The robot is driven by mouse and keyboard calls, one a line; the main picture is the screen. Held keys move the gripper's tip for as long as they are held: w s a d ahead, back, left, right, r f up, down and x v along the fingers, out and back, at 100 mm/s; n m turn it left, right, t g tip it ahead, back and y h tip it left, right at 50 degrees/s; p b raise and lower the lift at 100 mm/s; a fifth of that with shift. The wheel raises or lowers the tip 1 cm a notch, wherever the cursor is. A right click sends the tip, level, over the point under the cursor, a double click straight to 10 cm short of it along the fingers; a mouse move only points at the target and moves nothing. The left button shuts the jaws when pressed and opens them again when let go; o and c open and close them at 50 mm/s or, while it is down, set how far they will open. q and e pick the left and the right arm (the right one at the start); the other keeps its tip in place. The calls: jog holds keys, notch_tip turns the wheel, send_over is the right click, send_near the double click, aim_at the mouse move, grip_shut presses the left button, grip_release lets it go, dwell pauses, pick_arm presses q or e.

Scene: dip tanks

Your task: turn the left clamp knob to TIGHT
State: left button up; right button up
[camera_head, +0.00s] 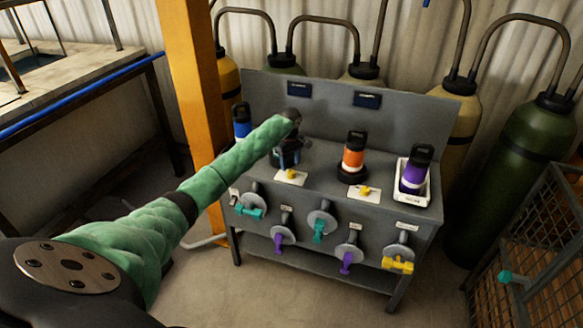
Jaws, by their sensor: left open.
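The left clamp knob (291,174) is a small yellow knob on a white label plate on top of the grey bench (325,185). Its label is too small to read, so I cannot tell its setting. My left arm, in a green sleeve, reaches in from the left over the bench. My left gripper (288,159) points down, open, just behind and above the knob; I cannot make out any contact. What stands directly behind the gripper is partly hidden. A similar yellow knob (365,191) sits to the right, in front of an orange bottle (353,155). My right gripper is not in view.
A blue bottle (241,120) stands at the bench's left end, a purple bottle (414,172) in a white tray at the right. Several valve handles stick out of the front, including a teal one (319,230). A yellow post (190,70) stands left; gas cylinders stand behind.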

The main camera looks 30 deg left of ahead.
aim_at(291, 171)
pick_arm(q)
jog(key=f, duration=0.2)
jog(key=f+p, duration=0.1)
jog(key=f, duration=0.1)
jog(key=shift+w, duration=0.35)
jog(key=shift+s+f, duration=0.2)
jog(key=shift+f, duration=0.1)
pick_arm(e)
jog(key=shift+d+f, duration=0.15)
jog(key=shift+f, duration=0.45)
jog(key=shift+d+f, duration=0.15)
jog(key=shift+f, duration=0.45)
pick_arm(q)
jog(key=shift+w+f, duration=0.1)
jog(key=c, duration=1)
